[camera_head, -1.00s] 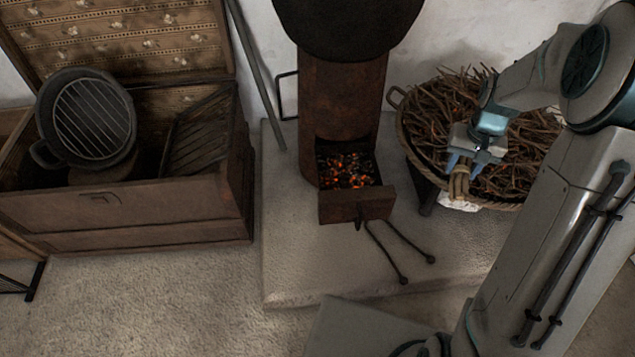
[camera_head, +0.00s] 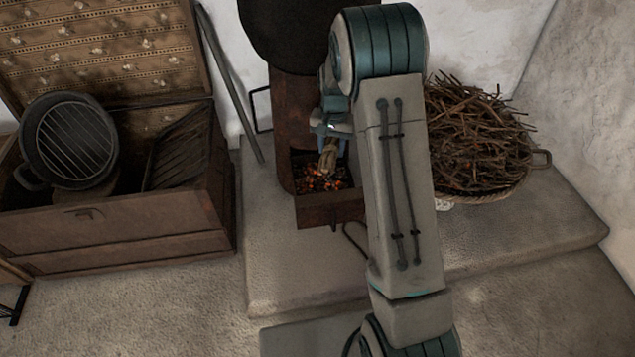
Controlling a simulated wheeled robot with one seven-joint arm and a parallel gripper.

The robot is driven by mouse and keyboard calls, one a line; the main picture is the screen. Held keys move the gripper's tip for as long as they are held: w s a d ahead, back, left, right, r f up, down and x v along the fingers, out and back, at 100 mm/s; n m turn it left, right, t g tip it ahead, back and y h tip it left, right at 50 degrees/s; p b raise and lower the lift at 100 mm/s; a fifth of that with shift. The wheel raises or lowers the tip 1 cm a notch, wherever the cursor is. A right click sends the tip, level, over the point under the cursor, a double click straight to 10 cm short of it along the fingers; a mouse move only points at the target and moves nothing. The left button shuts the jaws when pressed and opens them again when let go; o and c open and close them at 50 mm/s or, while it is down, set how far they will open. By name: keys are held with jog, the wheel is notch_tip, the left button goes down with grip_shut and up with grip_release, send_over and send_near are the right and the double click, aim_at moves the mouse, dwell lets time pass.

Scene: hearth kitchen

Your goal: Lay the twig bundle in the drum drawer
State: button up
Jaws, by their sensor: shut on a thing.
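The drum drawer (camera_head: 322,213) stands pulled out at the foot of the rusty drum stove (camera_head: 290,110), with glowing embers (camera_head: 312,182) inside. My gripper (camera_head: 328,138) is shut on the twig bundle (camera_head: 328,158), a short tan bundle hanging down from the jaws. The bundle is over the drawer, its lower end close to the embers; I cannot tell whether it touches them. My arm hides the right side of the drum and part of the drawer's right end.
A basket of loose twigs (camera_head: 480,140) stands to the right on the pale hearth slab (camera_head: 285,275). An open wooden chest (camera_head: 140,235) with a round grill pan (camera_head: 70,140) stands at the left. A dark rod (camera_head: 232,85) leans against the wall beside the drum.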

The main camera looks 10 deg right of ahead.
jog(key=w+f+m+p, duration=0.1)
jog(key=w+f+m, duration=0.25)
jog(key=w, duration=0.25)
jog(key=shift+m, duration=0.25)
notch_tip(320, 180, down, 18)
jog(key=b, duration=0.6)
jog(key=shift+r, duration=0.15)
jog(key=shift+f+b, duration=0.2)
jog(key=shift+b, duration=0.15)
jog(key=o, duration=1)
jog(key=shift+c, duration=0.2)
jog(key=shift+r, duration=0.1)
